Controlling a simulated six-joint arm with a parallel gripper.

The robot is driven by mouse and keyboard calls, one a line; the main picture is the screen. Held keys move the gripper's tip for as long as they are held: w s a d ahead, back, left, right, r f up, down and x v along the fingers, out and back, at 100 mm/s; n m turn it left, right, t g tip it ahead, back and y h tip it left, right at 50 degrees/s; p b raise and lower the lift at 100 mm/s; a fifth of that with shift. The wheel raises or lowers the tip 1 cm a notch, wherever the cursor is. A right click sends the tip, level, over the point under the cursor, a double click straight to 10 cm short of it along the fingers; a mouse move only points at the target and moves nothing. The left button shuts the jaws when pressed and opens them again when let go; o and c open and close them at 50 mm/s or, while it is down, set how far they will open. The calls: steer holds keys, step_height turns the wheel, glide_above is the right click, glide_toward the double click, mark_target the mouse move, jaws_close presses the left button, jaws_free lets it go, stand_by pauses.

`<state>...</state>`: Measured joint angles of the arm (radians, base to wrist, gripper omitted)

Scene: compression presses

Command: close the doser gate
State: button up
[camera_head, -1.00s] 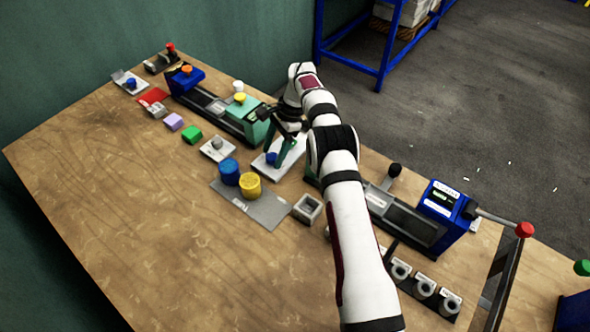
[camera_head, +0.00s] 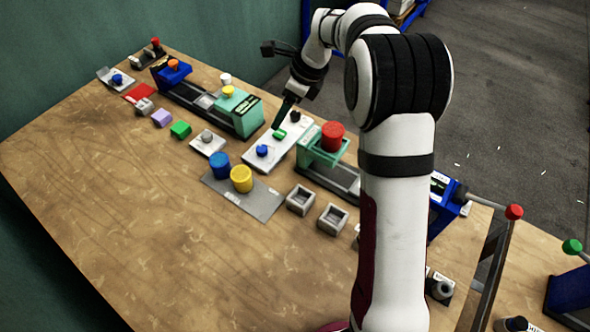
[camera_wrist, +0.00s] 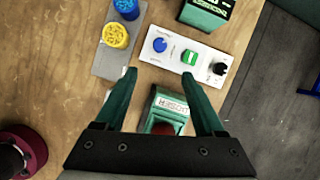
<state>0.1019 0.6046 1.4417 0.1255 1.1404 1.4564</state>
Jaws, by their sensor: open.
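A green housing with a red cylinder on top (camera_head: 331,138) stands on a dark rail right of the white control panel (camera_head: 252,162). In the wrist view a green box (camera_wrist: 167,106) with an upside-down label, apparently "DOSER", lies between and below my finger tips. A second green box (camera_head: 240,112) stands left of the panel. The panel carries a blue knob (camera_head: 262,151), a green button (camera_head: 280,134) and a black knob (camera_head: 295,117). My gripper (camera_wrist: 160,76) is open and empty above the bench. I cannot tell which part is the gate.
Blue (camera_head: 220,165) and yellow (camera_head: 241,178) cylinders stand on a grey plate. Grey square cups (camera_head: 300,200) stand in front of the housing. A red-knobbed lever (camera_head: 513,212) rises at right. The bench's left front is clear.

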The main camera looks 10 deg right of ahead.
steer(key=s+r+n, duration=0.2)
steer(key=s+n, duration=0.1)
steer(key=s, duration=0.4)
steer(key=s+a+r+n+g, duration=0.1)
steer(key=s+r+n, duration=0.1)
steer(key=s+n, duration=0.2)
steer(key=s+r+n+h, duration=0.1)
steer(key=s+n, duration=0.3)
steer(key=s, duration=0.6)
steer(key=shift+s+a+r+g, duration=0.2)
steer(key=shift+s+r+g, duration=0.15)
steer(key=shift+r, duration=0.55)
steer(key=n+t+h, duration=0.3)
steer(key=n+t, duration=0.1)
steer(key=n, duration=0.8)
glide_toward(262, 148)
steer(key=x, duration=0.8)
steer(key=shift+w+a+f, duration=0.1)
steer(key=shift+w+f, duration=0.05)
steer(key=shift+f, duration=0.1)
